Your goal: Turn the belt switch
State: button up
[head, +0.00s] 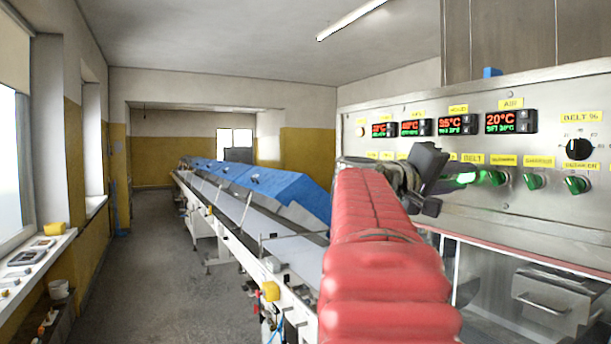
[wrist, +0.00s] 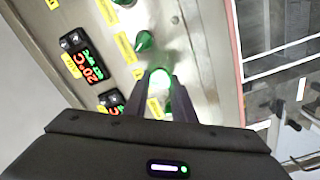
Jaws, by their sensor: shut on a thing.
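The belt switch (head: 466,178) is a green knob, glowing brightly, on the steel panel just under the yellow BELT label (head: 472,158). In the wrist view the lit belt switch (wrist: 160,79) lies between my fingertips. My gripper (head: 447,186) is at the panel at the end of my red-sleeved arm, and it is shut on the belt switch. In the wrist view my gripper (wrist: 163,86) points at the panel face. The glow and the fingers hide the knob's exact angle.
More green switches (head: 533,181) sit in a row to the right, close to my gripper. A black dial (head: 579,149) and red-digit displays (head: 511,121) are above. A glass-fronted cabinet (head: 545,298) is below. The long conveyor (head: 255,235) with blue covers runs away left.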

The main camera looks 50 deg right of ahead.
jog(key=c, duration=0.3)
jog(key=shift+c, duration=0.2)
jog(key=shift+f+n, duration=0.1)
jog(key=shift+n, duration=0.3)
jog(key=n, duration=0.3)
jog(key=shift+n, duration=0.3)
jog(key=n, duration=0.4)
jog(key=shift+n, duration=0.3)
jog(key=shift+d+f+n, duration=0.1)
jog(key=shift+n, duration=1.4)
jog(key=shift+w, duration=0.1)
jog(key=o, duration=0.8)
jog(key=shift+o, duration=1.3)
